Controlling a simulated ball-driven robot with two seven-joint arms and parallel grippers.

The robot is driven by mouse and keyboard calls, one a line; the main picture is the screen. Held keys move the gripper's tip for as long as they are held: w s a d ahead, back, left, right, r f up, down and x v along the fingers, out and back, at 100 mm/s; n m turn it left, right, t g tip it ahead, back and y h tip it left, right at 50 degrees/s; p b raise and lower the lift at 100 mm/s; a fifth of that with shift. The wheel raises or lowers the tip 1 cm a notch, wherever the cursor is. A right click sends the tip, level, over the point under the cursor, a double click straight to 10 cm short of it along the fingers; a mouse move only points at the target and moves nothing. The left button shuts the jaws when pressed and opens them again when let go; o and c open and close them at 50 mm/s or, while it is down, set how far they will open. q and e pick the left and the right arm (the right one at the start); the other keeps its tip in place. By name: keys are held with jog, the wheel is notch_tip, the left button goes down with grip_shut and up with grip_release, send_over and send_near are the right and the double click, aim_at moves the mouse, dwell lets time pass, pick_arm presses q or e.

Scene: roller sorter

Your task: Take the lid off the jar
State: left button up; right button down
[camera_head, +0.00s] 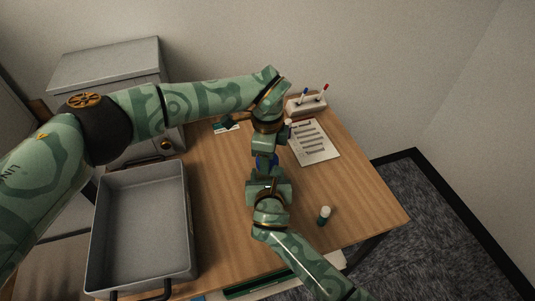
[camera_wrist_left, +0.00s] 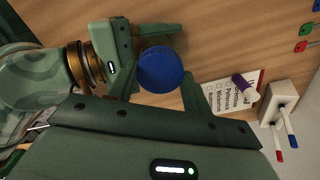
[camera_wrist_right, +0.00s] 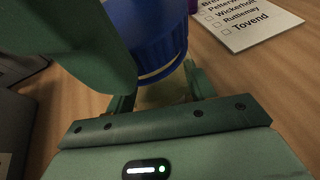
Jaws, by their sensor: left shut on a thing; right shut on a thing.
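The jar (camera_wrist_right: 165,97) has a pale, see-through body and a blue lid (camera_wrist_right: 150,35) on top. The right wrist view shows a thin pale line at the lid's lower edge. My right gripper (camera_wrist_right: 160,100) is shut on the jar body, below the lid. My left gripper (camera_wrist_left: 155,95) is shut on the blue lid, which shows from above in the left wrist view (camera_wrist_left: 160,70). In the head view, only a bit of blue lid (camera_head: 265,161) shows between my left gripper (camera_head: 266,157) and my right gripper (camera_head: 266,175); the rest is hidden.
A grey tray (camera_head: 192,230) stands at the table's left. A printed list (camera_head: 315,145) and a pen holder (camera_head: 306,104) lie behind, with a purple-capped marker (camera_wrist_left: 243,86) by the list. A small white-and-green tube (camera_head: 324,215) stands at right. The wooden table is clear around it.

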pick_arm(q)
jog(key=n, duration=0.6)
jog(key=shift+w, duration=0.1)
jog(key=n, duration=0.7)
jog(key=o, duration=1.1)
jog(key=shift+r, duration=0.1)
